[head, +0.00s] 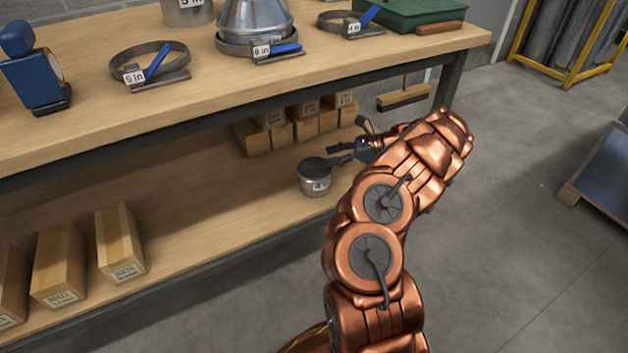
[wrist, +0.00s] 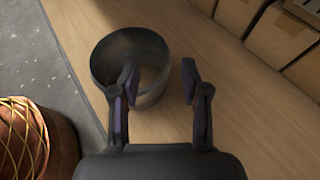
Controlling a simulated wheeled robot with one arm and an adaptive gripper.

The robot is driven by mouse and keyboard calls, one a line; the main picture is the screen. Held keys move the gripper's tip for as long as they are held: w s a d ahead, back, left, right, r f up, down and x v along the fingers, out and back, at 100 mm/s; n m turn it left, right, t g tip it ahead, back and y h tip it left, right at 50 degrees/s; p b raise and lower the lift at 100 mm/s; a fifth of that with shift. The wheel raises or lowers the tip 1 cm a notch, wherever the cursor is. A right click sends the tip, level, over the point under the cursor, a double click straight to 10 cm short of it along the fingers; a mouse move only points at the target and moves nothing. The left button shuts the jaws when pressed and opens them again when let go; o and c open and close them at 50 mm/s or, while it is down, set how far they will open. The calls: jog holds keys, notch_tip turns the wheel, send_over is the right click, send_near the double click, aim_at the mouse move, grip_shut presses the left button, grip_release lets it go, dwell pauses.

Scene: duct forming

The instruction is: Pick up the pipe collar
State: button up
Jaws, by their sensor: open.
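The pipe collar (head: 314,184), a short open metal cylinder with a small white label, stands upright on the lower shelf (head: 215,215) of the workbench. In the wrist view the collar (wrist: 104,65) is seen from above, at upper left. My gripper (head: 333,154) is open beside and above the collar's far right side. In the wrist view its fingers (wrist: 160,80) are spread apart. The left finger overlaps the collar's right rim and the right finger is over bare wood. I cannot tell whether the left finger is inside the collar or above it. Nothing is held.
Several cardboard boxes (head: 300,125) line the shelf behind my gripper, close on the right in the wrist view. More boxes (head: 120,243) stand at left. The bench top (head: 200,85) overhangs the shelf and holds ring clamps (head: 150,62) and a metal cone (head: 254,18).

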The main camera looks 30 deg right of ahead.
aim_at(309, 161)
jog(key=shift+b+x, duration=1.3)
jog(key=shift+x, duration=1.8)
jog(key=shift+d, duration=0.1)
grip_shut()
